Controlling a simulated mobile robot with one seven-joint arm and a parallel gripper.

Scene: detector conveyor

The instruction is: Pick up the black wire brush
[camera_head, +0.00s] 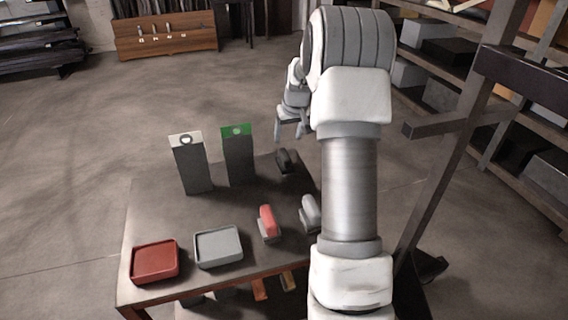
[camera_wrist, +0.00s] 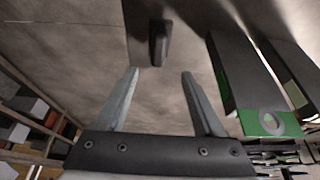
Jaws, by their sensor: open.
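The black wire brush (camera_head: 287,160) lies near the far right corner of the table (camera_head: 150,215). In the wrist view the brush (camera_wrist: 160,42) sits beyond the fingertips, roughly in line with the gap between them. My gripper (camera_head: 290,132) is open and empty, above and just past the brush in the head view. In the wrist view its two fingers (camera_wrist: 161,74) are spread wide with nothing between them. The brush is clear of both fingers.
A green-topped dark box (camera_head: 238,155) stands left of the brush; it also shows in the wrist view (camera_wrist: 268,123). A white-topped box (camera_head: 190,165), red brush (camera_head: 268,223), grey brush (camera_head: 310,214), red tray (camera_head: 155,262) and grey tray (camera_head: 218,247) share the table. Shelving (camera_head: 500,110) stands right.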

